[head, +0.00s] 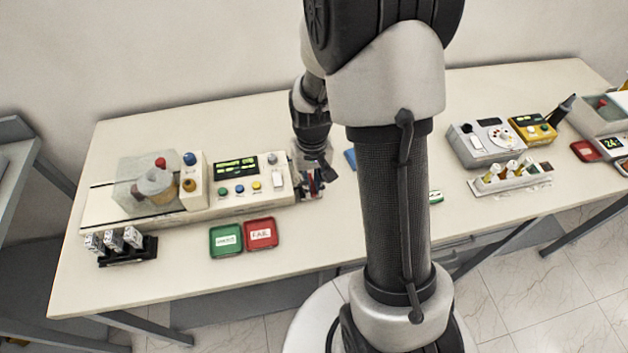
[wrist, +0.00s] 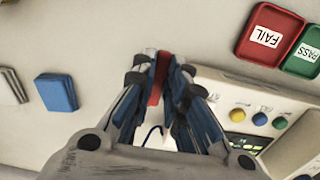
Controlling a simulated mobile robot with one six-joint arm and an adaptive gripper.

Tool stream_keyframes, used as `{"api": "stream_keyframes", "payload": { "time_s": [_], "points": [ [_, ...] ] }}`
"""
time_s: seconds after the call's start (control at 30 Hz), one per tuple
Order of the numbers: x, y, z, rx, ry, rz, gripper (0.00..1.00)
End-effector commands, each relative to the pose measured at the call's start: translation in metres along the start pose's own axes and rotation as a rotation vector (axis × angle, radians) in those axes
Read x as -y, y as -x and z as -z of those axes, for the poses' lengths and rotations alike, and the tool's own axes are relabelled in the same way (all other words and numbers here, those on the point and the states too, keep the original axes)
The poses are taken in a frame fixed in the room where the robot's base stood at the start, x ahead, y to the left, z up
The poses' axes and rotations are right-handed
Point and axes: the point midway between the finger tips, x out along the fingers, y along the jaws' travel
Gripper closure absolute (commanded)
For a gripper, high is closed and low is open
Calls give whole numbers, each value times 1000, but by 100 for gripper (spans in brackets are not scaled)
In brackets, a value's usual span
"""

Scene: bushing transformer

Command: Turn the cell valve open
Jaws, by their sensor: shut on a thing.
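My gripper (wrist: 160,85) is shut on a red handle-like part (wrist: 158,78), which shows between the fingertips in the wrist view. Its base and far end are hidden by the fingers. In the head view my gripper (head: 316,177) is low at the right end of the white control unit (head: 240,204), beside some small dark and red parts. The unit has a green-lit display and coloured buttons. To its left is a clear cell box (head: 135,190) with a red knob on top, and a column with a blue knob (head: 190,158). No valve label is readable.
Green and red trays (head: 226,239) (head: 261,233) lie in front of the unit; a black rack (head: 127,250) stands at front left. A blue block (wrist: 56,92) lies near my gripper. More instruments (head: 490,140) stand at right. My arm hides the table's middle.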

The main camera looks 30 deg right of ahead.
Motion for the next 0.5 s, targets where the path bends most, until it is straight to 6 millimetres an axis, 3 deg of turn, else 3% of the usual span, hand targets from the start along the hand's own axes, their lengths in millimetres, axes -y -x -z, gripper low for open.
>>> {"api": "stream_keyframes", "payload": {
  "time_s": [0.5],
  "points": [
    [1,0,1,-2,-31,1,100]
  ]
}}
